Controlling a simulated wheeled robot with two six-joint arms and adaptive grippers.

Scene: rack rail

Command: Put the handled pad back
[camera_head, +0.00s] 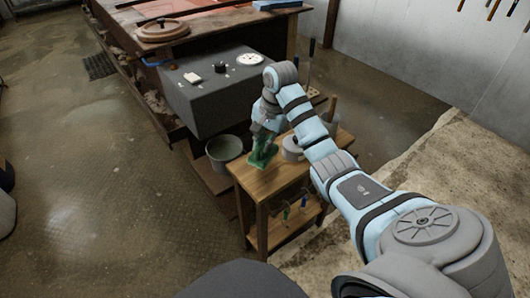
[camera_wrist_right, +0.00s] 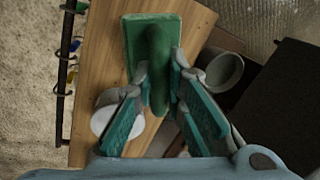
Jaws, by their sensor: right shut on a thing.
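The handled pad (camera_head: 262,155) is a green rectangular plate with a rounded green handle. In the head view it is at the left part of the small wooden stand's top (camera_head: 262,181). In the right wrist view the pad (camera_wrist_right: 135,42) shows beyond my fingertips, over the wooden top. My right gripper (camera_head: 264,139) is above the pad, and its fingers (camera_wrist_right: 162,78) are shut on the handle. I cannot tell whether the pad touches the wood. My left gripper is not in view.
A pale round container (camera_head: 291,148) stands on the stand close to the pad. A grey bucket (camera_head: 224,149) is just left of the stand. A rail with several coloured-handled tools (camera_head: 286,211) runs along its front. A dark grey box (camera_head: 214,92) with a dial stands behind.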

